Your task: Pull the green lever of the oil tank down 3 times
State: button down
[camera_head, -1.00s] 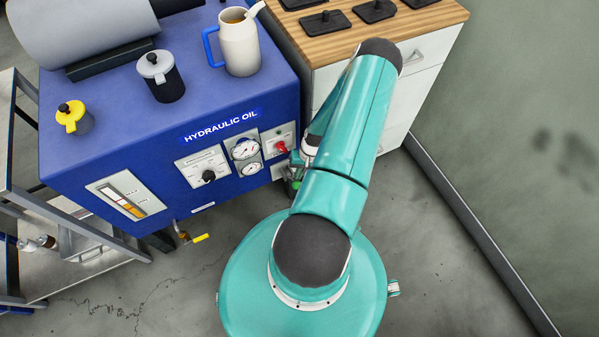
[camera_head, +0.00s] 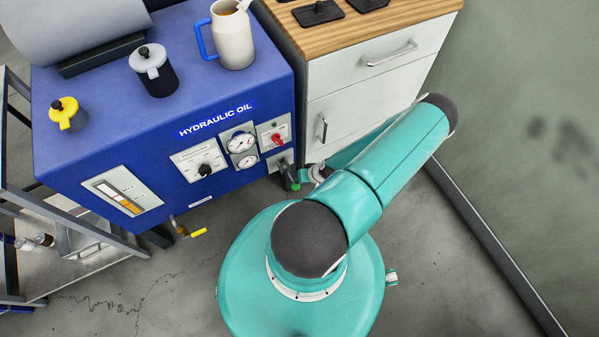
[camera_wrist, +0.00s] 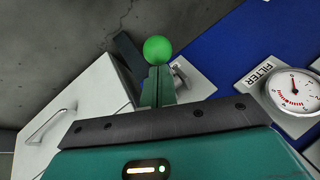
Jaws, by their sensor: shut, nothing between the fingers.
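The blue oil tank (camera_head: 130,145), labelled HYDRAULIC OIL, stands at the left in the head view. The lever's green knob (camera_head: 296,186) shows low at the tank's right front corner, by a dark bar (camera_head: 287,172). In the wrist view the round green knob (camera_wrist: 157,49) is just beyond the fingertips of my gripper (camera_wrist: 158,72), near the dark bar (camera_wrist: 128,52). My gripper is shut and empty. Whether the fingertips touch the knob I cannot tell. In the head view my arm mostly hides the gripper.
A white cabinet (camera_head: 365,100) with a wooden top stands right of the tank, close to my arm. A red knob (camera_head: 277,139) and gauges (camera_head: 242,142) sit on the tank's front. A yellow-handled valve (camera_head: 198,232) sticks out below. The floor at the right is open.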

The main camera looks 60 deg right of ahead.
notch_tip(320, 180, down, 8)
jog(key=shift+s+a, duration=0.35)
jog(key=shift+s, duration=0.1)
dwell(0.3)
jog(key=shift+w+f, duration=0.1)
jog(key=shift+w, duration=0.05)
dwell(0.4)
